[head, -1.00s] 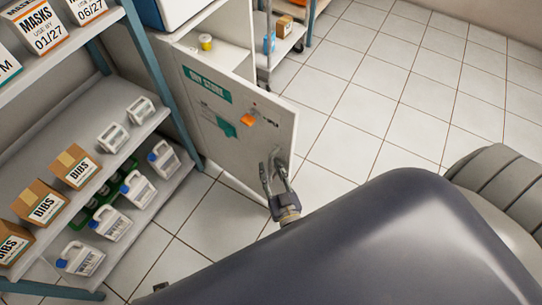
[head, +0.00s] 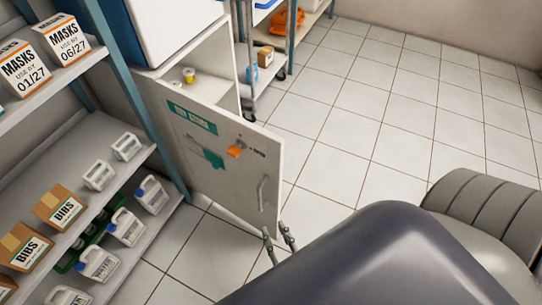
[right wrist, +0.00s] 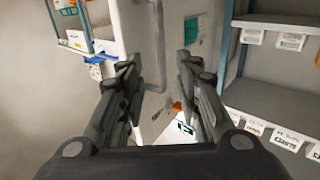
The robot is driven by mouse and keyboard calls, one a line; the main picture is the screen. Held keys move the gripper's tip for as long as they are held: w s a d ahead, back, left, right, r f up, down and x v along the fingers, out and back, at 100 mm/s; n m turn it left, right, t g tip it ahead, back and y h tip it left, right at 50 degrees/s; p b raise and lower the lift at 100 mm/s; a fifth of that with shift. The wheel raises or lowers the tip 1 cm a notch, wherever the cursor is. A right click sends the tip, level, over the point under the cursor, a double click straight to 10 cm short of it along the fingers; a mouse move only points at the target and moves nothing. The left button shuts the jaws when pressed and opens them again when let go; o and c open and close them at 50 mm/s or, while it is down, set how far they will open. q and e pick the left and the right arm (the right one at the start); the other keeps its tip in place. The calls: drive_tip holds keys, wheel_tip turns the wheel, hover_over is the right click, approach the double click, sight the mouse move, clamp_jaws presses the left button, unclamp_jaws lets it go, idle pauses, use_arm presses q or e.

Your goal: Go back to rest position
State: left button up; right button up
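My right gripper (head: 279,240) shows in the head view just below the handle (head: 263,192) of an open white cabinet door (head: 222,150). Its two fingers are apart, with nothing seen between them; the rest of it is hidden behind a large dark smooth shape. In the right wrist view the right gripper (right wrist: 157,66) is open and empty, its fingers pointing towards the cabinet. The handle stands clear of the fingers in the head view. My left gripper is not in view.
A shelf rack (head: 98,137) with boxes and jugs stands at the left. The cabinet holds small yellow-topped jars (head: 189,75). A cart (head: 265,75) stands behind the door. The tiled floor (head: 385,105) beyond is clear.

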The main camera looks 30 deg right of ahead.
drive_tip(key=shift+s, duration=0.1)
idle(0.5)
wheel_tip(320, 180, down, 11)
drive_tip(key=w+a+n+g+y, duration=0.25)
drive_tip(key=g+y, duration=0.25)
drive_tip(key=g, duration=0.4)
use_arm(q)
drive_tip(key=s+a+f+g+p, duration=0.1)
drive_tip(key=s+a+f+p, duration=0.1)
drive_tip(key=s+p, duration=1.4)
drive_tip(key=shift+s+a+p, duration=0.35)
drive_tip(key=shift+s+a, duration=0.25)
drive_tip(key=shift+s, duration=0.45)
use_arm(e)
drive_tip(key=s+d+f+g, duration=0.1)
drive_tip(key=s+d+g, duration=0.1)
drive_tip(key=s, duration=0.6)
drive_tip(key=s+d+f+n+g+h, duration=0.1)
drive_tip(key=s+d+g, duration=0.1)
drive_tip(key=s, duration=0.7)
drive_tip(key=s+d+f+n+g, duration=0.1)
drive_tip(key=s+d+f+g, duration=0.1)
drive_tip(key=s, duration=0.7)
drive_tip(key=shift+d+g+h, duration=0.4)
drive_tip(key=shift+d+g, duration=0.05)
drive_tip(key=shift+g, duration=0.45)
